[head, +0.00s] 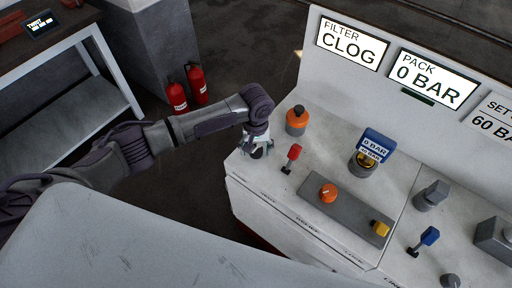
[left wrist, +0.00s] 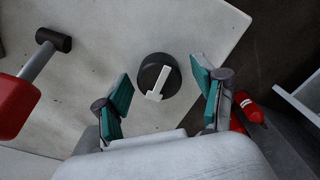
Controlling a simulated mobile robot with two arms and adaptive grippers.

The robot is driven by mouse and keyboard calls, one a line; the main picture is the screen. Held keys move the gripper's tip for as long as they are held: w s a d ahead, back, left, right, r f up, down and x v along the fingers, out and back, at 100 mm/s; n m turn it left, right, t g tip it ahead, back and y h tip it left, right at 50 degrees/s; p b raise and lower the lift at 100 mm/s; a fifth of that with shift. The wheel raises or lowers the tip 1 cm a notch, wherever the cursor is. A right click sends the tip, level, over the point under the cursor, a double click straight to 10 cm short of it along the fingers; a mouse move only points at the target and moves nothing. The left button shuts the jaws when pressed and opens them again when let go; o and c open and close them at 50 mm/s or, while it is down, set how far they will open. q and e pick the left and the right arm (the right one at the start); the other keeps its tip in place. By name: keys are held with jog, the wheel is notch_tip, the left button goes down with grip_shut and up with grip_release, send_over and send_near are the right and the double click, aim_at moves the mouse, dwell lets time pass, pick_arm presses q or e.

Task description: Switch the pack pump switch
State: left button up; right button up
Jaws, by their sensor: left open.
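A round black rotary switch with a white pointer (left wrist: 155,84) sits on the pale console top near its left corner. It appears to be the pack pump switch, but I cannot read a label for it. My left gripper (head: 257,147) is over this corner in the head view and hides most of the switch there. In the left wrist view, its two teal-padded fingers (left wrist: 163,90) are spread apart, one on each side of the switch, with nothing held. I cannot tell whether either finger touches it. My right gripper is not in view.
A red-handled lever (head: 292,157) stands just right of my left gripper. An orange knob (head: 297,120) is behind it. A grey panel (head: 345,212) carries an orange dial and a yellow switch. Displays read "FILTER CLOG" (head: 348,43) and "PACK 0 BAR" (head: 431,78).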

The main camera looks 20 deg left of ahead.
pick_arm(q)
jog(key=shift+c, duration=0.2)
jog(key=c, duration=1.1)
jog(key=shift+r, duration=0.1)
jog(key=shift+r+m+p, duration=0.15)
jog(key=shift+m+p, duration=0.95)
jog(key=shift+p, duration=0.1)
jog(key=m+p, duration=0.2)
jog(key=shift+m, duration=0.4)
jog(key=m+p, duration=0.1)
jog(key=m, duration=0.2)
jog(key=shift+m+p, duration=0.7)
jog(key=shift+m, duration=1.2)
